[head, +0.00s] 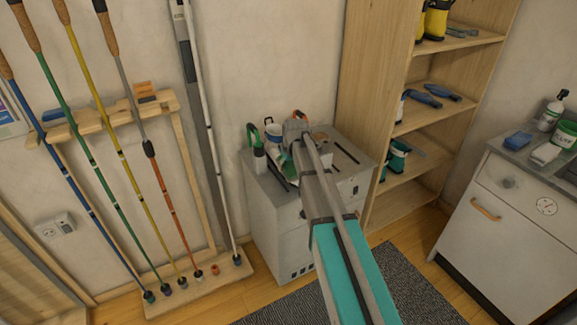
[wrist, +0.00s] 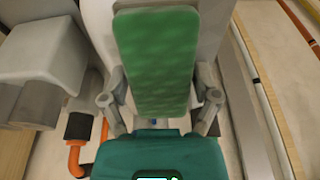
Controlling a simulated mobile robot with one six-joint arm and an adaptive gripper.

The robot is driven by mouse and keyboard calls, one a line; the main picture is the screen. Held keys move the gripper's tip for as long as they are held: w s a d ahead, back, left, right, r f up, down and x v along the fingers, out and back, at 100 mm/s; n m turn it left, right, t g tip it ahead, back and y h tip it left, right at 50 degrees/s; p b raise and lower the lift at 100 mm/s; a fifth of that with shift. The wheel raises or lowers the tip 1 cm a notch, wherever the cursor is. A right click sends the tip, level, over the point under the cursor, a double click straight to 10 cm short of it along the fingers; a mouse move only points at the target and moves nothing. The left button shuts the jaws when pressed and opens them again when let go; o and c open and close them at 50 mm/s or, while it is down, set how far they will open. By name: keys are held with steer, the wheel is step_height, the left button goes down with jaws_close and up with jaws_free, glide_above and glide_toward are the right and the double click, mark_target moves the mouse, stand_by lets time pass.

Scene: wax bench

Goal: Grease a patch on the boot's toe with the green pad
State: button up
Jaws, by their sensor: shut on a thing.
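The green pad (wrist: 155,60) fills the upper middle of the wrist view, its broad mottled face towards the camera. My gripper (wrist: 158,98) has one grey finger on each side of it and is shut on the pad. In the head view my gripper (head: 296,130) is over the top of the white cabinet, and my arm hides part of that top. I cannot pick out for certain the boot to be greased. Yellow-and-black boot-like shapes (head: 436,20) stand on the upper shelf, and teal ones (head: 397,157) lower down.
An orange handle (wrist: 76,160) shows in the wrist view. Poles (head: 100,100) lean in a rack at left. A counter (head: 500,215) stands at right.

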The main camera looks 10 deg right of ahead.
steer(key=shift+b+x, duration=0.75)
stand_by(0.6)
steer(key=shift+d, duration=0.1)
steer(key=shift+w+d+r, duration=0.1)
steer(key=shift+w+d, duration=0.15)
steer(key=shift+d, duration=0.5)
steer(key=shift+w+d+r, duration=0.1)
steer(key=shift+w+d, duration=0.1)
steer(key=shift+d, duration=0.5)
steer(key=shift+f, duration=0.1)
steer(key=shift+d, duration=0.15)
steer(key=shift+w+d, duration=0.3)
steer(key=shift+d, duration=0.4)
steer(key=shift+w+d, duration=0.25)
steer(key=shift+d, duration=0.45)
steer(key=shift+a+f, duration=0.1)
steer(key=shift+s+a, duration=0.25)
steer(key=shift+a, duration=0.45)
steer(key=shift+s+a, duration=0.3)
steer(key=shift+a, duration=0.45)
steer(key=shift+a, duration=0.15)
